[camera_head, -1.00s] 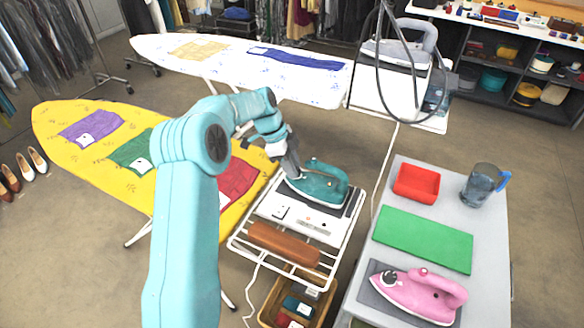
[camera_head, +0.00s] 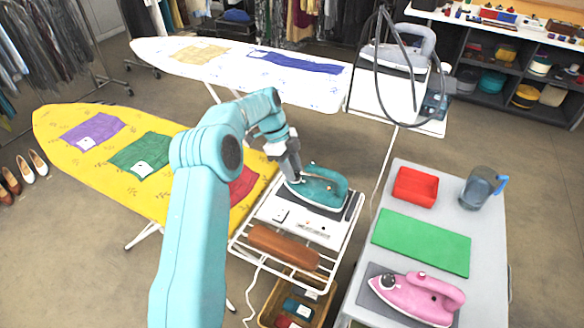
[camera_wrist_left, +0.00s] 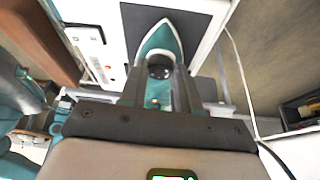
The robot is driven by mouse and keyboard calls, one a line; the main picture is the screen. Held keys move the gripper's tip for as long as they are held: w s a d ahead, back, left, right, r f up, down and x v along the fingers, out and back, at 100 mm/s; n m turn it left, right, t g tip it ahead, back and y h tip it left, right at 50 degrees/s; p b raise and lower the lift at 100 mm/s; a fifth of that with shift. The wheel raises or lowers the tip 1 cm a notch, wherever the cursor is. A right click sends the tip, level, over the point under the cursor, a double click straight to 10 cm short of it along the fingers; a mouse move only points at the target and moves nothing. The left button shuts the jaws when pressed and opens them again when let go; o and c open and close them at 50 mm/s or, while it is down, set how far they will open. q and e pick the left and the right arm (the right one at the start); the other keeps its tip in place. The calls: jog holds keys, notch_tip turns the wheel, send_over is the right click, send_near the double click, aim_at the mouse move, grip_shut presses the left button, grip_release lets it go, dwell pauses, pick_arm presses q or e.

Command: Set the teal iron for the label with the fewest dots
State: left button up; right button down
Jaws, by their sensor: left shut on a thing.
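The teal iron (camera_head: 325,190) rests on a dark pad on the white rack at the end of the yellow ironing board (camera_head: 60,120). My left gripper (camera_head: 293,177) is at the iron's left end. In the left wrist view its fingers (camera_wrist_left: 160,84) are shut around the black dial (camera_wrist_left: 159,71) on the iron (camera_wrist_left: 160,42). A small red light shows behind the dial. Purple (camera_head: 92,131), green (camera_head: 141,153) and red (camera_head: 242,182) cloths lie on the yellow board. White labels show on the purple and green cloths, with marks too small to read. My left arm partly hides the red cloth.
A pink iron (camera_head: 425,297), green mat (camera_head: 425,243), red tray (camera_head: 415,185) and blue-handled jug (camera_head: 477,187) occupy the grey table at right. A brown roll (camera_head: 284,246) lies on the rack. A grey iron (camera_head: 397,52) and hanging cord stand behind.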

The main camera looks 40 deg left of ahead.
pick_arm(q)
jog(key=o, duration=1.1)
jog(key=p+v, duration=0.7)
jog(key=v, duration=0.9)
jog(key=shift+a+r, duration=0.15)
jog(key=shift+s, duration=0.15)
